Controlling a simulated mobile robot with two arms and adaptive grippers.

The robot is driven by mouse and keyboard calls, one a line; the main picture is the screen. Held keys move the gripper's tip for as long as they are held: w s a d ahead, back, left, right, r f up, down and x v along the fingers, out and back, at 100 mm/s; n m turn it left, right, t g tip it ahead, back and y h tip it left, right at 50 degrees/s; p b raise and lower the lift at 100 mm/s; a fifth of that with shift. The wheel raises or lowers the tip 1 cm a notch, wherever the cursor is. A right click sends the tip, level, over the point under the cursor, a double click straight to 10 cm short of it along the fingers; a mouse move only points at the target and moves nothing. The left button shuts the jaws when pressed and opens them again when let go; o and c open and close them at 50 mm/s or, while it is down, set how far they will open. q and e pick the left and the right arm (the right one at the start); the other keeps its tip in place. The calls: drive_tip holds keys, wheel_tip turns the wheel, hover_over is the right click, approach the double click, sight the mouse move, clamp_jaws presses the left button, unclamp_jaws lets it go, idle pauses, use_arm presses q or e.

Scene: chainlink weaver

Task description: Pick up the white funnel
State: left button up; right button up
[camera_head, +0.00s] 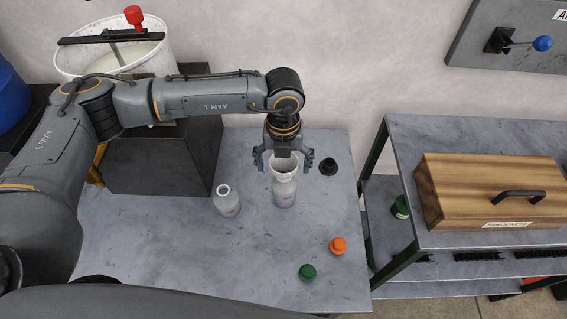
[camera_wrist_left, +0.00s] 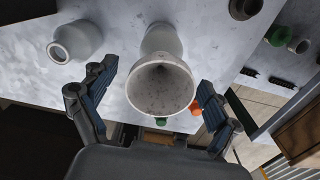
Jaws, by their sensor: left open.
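The white funnel (camera_head: 285,170) sits in the mouth of a white bottle (camera_head: 285,192) on the grey table. In the left wrist view the funnel (camera_wrist_left: 160,86) shows its wide rim toward the camera, and the bottle (camera_wrist_left: 160,40) shows behind it. My left gripper (camera_head: 282,163) is open just above the funnel, its fingers to either side of the rim. In the left wrist view, a gap shows between the rim and each blue finger pad of my left gripper (camera_wrist_left: 155,90). My right gripper is not in view.
A second white bottle (camera_head: 227,202) stands to the left. A black cap (camera_head: 328,166), an orange cap (camera_head: 338,245) and a green cap (camera_head: 307,271) lie on the table (camera_head: 150,245). A dark block (camera_head: 165,160) stands behind left. A shelf with a wooden box (camera_head: 480,190) is on the right.

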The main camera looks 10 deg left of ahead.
use_arm(q)
drive_tip(key=shift+c, duration=0.2)
drive_tip(key=c, duration=1.2)
drive_tip(key=shift+d+r, duration=0.1)
drive_tip(key=shift+r, duration=0.25)
wheel_tip(320, 180, up, 2)
drive_tip(key=shift+r+b, duration=0.1)
drive_tip(key=shift+b, duration=0.5)
drive_tip(key=s+d+r+b, duration=0.2)
drive_tip(key=s+r, duration=0.1)
drive_tip(key=s, duration=0.1)
drive_tip(key=s+d+r+b, duration=0.2)
drive_tip(key=s+r, duration=0.1)
drive_tip(key=s, duration=0.1)
drive_tip(key=s+d+r+b, duration=0.2)
drive_tip(key=s+r, duration=0.2)
drive_tip(key=shift+s+d, duration=0.1)
drive_tip(key=shift+d, duration=0.3)
